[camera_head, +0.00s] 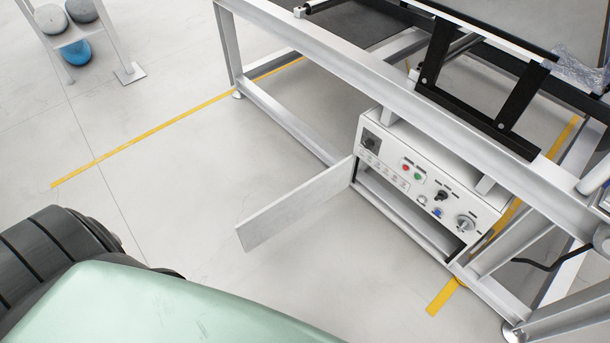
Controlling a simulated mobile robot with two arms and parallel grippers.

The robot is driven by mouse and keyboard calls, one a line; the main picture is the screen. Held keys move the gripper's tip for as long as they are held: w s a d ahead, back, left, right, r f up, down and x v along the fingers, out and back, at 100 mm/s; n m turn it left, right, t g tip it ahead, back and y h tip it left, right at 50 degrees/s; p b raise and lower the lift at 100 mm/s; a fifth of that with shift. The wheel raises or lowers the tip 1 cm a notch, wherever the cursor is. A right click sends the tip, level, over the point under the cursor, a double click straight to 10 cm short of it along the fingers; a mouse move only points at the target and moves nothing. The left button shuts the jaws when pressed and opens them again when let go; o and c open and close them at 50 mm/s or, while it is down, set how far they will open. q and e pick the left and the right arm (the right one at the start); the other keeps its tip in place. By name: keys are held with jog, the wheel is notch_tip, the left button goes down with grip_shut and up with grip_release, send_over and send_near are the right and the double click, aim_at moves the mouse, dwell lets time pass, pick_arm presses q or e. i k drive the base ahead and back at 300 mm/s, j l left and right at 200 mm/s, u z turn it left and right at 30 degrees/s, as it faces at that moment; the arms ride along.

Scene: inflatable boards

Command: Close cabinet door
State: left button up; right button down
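The cabinet (426,186) is a white box under the metal bench frame, with a control panel of buttons and knobs on its front. Below the panel is a dark open compartment (408,214). Its door (297,205) is a flat light-grey panel, hinged at the compartment's left edge. The door stands wide open, swung out toward the lower left over the floor. Neither of my grippers shows in the head view, and nothing touches the door.
The large metal bench frame (385,89) stands over and around the cabinet. A rack with round grey and blue items (76,52) stands at the upper left. My own dark and pale-green body parts fill the lower left. Floor around the door is clear, with yellow tape lines (150,134).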

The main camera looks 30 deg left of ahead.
aim_at(266, 223)
jog(key=k+l+z, duration=0.1)
jog(key=k+z, duration=0.15)
jog(key=k, duration=0.35)
jog(key=k+l+z, duration=0.2)
jog(key=k, duration=0.4)
jog(key=i+j+z, duration=0.1)
jog(key=j+z, duration=1.15)
jog(key=k+j, duration=0.1)
jog(key=j, duration=0.5)
jog(key=k+j, duration=0.1)
jog(key=j, duration=1.15)
jog(key=k+j, duration=0.15)
jog(key=j, duration=0.5)
jog(key=k+j, duration=0.1)
jog(key=j, duration=0.5)
jog(key=k+j, duration=0.1)
jog(key=j, duration=1.15)
jog(key=k, duration=0.05)
